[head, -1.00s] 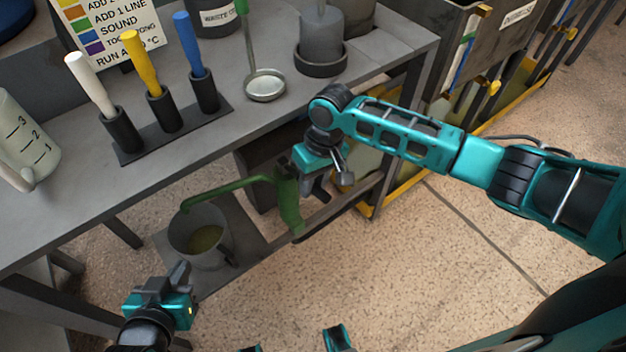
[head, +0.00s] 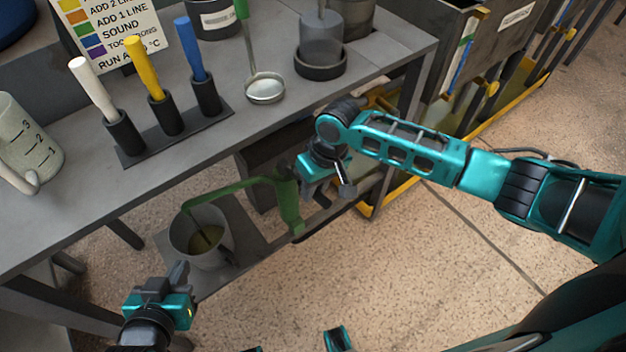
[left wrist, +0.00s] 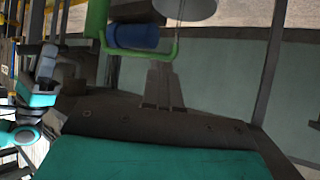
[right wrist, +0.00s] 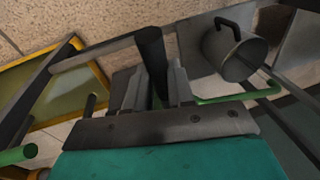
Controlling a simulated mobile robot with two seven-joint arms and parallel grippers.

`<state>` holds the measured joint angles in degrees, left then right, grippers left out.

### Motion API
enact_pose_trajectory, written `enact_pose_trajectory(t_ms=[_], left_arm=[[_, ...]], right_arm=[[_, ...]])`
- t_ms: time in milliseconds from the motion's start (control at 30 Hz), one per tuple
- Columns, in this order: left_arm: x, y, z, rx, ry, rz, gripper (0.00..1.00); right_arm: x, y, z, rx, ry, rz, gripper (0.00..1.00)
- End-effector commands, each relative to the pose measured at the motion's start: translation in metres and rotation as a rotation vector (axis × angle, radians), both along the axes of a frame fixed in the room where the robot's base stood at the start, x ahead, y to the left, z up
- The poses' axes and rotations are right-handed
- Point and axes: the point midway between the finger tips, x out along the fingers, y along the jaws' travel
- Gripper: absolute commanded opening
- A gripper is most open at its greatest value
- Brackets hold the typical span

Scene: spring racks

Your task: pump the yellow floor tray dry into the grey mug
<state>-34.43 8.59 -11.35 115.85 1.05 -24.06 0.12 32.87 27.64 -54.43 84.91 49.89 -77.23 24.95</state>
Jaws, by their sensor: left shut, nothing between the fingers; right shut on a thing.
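The grey mug (head: 186,236) stands on a low shelf under the bench, with yellow-green liquid inside. It also shows in the right wrist view (right wrist: 228,62). A green pump (head: 290,206) stands right of it, its spout reaching over the mug. My right gripper (head: 322,190) is at the pump's top. In the right wrist view my right gripper (right wrist: 157,85) is shut on a dark bar, seemingly the pump handle. The yellow floor tray (head: 376,206) lies under the tanks, partly hidden by my right arm; it shows in the right wrist view (right wrist: 84,50). My left gripper (head: 178,278) is shut and empty, below the mug.
The grey bench (head: 75,215) above holds a rack of white, yellow and blue handled tools, a ladle (head: 265,88), a measuring jug (head: 30,150) and dark pots. Grey tanks (head: 490,40) stand at the right. The floor in front is clear.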

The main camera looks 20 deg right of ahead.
Motion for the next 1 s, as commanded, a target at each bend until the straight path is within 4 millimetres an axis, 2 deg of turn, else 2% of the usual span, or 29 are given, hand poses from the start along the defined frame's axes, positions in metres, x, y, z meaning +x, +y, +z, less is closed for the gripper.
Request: enact_pose_trajectory(t_ms=[233, 600, 1000], left_arm=[[-0.006, 0.009, 0.006, 0.017, 0.007, 0.014, 0.00], [-0.008, 0.008, -0.007, 0.012, 0.019, 0.018, 0.00], [-0.002, 0.000, -0.006, -0.005, 0.010, 0.006, 0.00]], right_arm=[[-0.008, -0.003, -0.020, 0.060, -0.164, -0.002, 0.00], [-0.009, -0.003, -0.059, 0.158, -0.432, -0.001, 0.00], [-0.003, -0.002, -0.075, 0.210, -0.582, 0.000, 0.00]])
